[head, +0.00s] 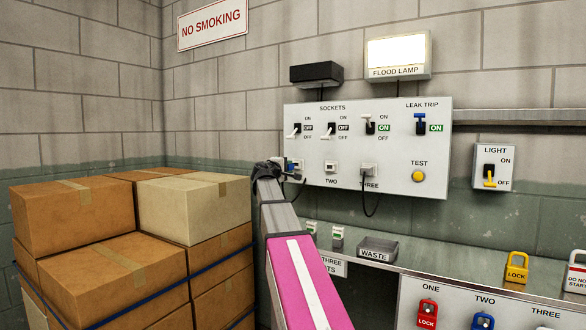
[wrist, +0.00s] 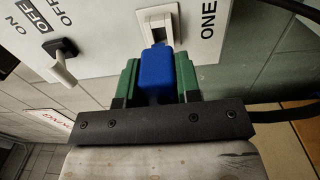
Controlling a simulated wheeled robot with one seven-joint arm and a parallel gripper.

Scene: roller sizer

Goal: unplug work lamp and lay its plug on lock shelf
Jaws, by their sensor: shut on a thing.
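My gripper (wrist: 158,82) has its green fingers shut on a blue plug (wrist: 158,70) in the wrist view, right in front of the white socket ONE (wrist: 157,27). Part of the socket face shows beyond the plug; I cannot tell whether its pins are in. In the head view my gripper (head: 277,167) is at the lower left of the sockets panel (head: 390,150), mostly hidden by my arm. The lit flood lamp (head: 398,52) and a dark black box (head: 316,74) are above the panel. Neither is labelled work lamp. The grey lock shelf (head: 465,272) is below, at right.
Socket TWO (head: 331,168) is empty; socket THREE (head: 368,170) holds a grey plug with a black cable. A waste box (head: 377,249) and a yellow padlock (head: 516,267) stand on the shelf, with bare room between. Stacked cartons (head: 105,265) fill the left. Switch ONE (wrist: 60,60) points to OFF.

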